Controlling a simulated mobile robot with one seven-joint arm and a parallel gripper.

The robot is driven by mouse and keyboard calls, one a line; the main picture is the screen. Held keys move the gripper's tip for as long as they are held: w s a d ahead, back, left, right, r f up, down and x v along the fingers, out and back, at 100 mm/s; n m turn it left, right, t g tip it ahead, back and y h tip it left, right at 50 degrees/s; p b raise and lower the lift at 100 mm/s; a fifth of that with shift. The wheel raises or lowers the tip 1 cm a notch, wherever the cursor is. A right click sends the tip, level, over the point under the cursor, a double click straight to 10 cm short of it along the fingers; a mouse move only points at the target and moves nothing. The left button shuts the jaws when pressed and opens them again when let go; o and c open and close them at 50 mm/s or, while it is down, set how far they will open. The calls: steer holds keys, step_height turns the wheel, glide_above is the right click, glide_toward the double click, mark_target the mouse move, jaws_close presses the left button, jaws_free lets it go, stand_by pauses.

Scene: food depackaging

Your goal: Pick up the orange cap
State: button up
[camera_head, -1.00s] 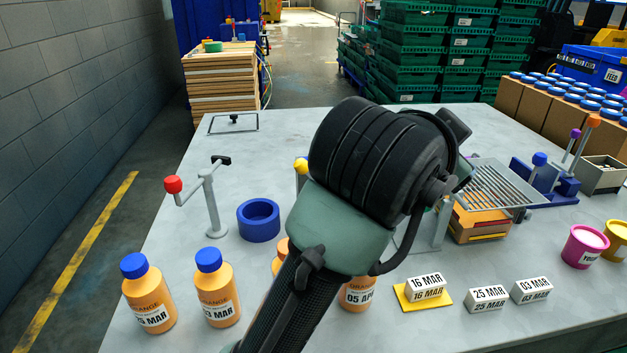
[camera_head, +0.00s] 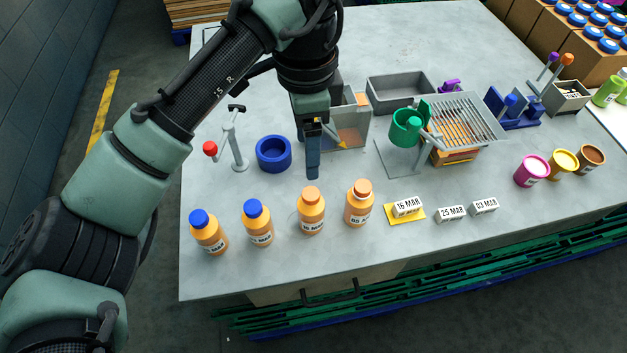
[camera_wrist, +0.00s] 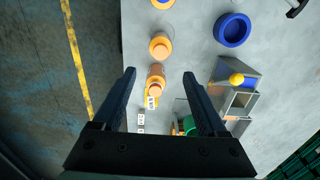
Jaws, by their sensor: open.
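Two orange bottles with orange caps stand upright in the front row: a left orange cap (camera_head: 310,193) and a right orange cap (camera_head: 362,187). Both bottles also show in the wrist view, with one orange cap (camera_wrist: 158,47) beyond the fingertips and the other orange cap (camera_wrist: 155,90) between the fingers. My gripper (camera_head: 313,174) points down above the table, behind the left orange-capped bottle in the head view. In the wrist view my gripper (camera_wrist: 159,74) has its two fingers wide apart with nothing held. I cannot tell its exact height above the caps.
Two blue-capped bottles (camera_head: 208,231) stand to the left. A blue ring (camera_head: 273,153), a red-knobbed stand (camera_head: 238,163) and a grey divided bin (camera_head: 347,135) are behind. Date blocks (camera_head: 451,213) lie to the right. The table's front strip is clear.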

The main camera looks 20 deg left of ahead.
mark_target(311, 193)
step_height(311, 193, down, 12)
steer(key=shift+w+d+f+p, duration=0.1)
steer(key=shift+w+p, duration=0.05)
steer(key=shift+p, duration=1.1)
steer(key=shift+c, duration=0.2)
jaws_close()
